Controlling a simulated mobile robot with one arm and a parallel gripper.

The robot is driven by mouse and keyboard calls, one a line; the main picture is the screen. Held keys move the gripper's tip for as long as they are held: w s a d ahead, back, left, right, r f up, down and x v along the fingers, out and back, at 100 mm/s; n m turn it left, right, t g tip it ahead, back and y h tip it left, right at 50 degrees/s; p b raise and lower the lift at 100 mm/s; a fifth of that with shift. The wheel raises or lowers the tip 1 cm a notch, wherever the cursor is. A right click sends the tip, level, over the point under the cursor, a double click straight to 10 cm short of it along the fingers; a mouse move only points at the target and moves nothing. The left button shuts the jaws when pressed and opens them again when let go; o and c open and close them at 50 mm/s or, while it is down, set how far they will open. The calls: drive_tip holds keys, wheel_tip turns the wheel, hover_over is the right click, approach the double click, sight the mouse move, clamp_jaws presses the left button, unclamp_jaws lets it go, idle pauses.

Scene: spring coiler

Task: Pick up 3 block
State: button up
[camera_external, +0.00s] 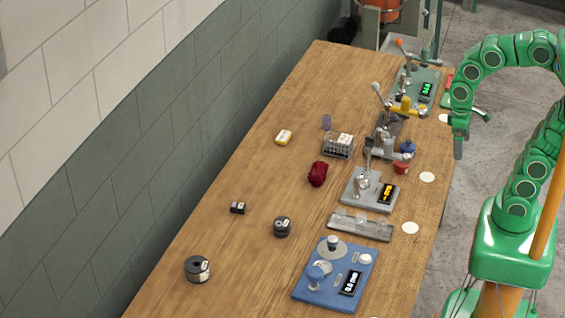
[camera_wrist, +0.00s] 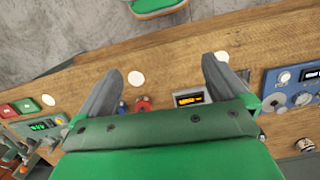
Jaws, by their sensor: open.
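No number 3 can be read on any block, so I cannot tell which is the 3 block. A small dark block with a pale label (camera_external: 237,208) lies alone on the left part of the wooden table. A yellow and white block (camera_external: 283,137) lies farther back, and pale blocks sit in a clear rack (camera_external: 338,152). My gripper (camera_external: 459,145) hangs at the right edge of the table, far from these. In the wrist view my gripper (camera_wrist: 165,80) has its two grey fingers wide apart, open and empty.
A blue device (camera_external: 340,262) stands in front, with a grey lever device (camera_external: 368,190) behind it. A dark red bundle (camera_external: 317,174) and dark spools (camera_external: 198,269) lie left of them. White discs (camera_external: 427,177) line the right edge. The far left tabletop is mostly clear.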

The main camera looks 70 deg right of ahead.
drive_tip(key=s+f+n, duration=0.1)
drive_tip(key=s+f, duration=0.1)
drive_tip(key=s, duration=0.4)
drive_tip(key=shift+d+f, duration=0.15)
drive_tip(key=shift+f, duration=0.1)
drive_tip(key=c, duration=0.7)
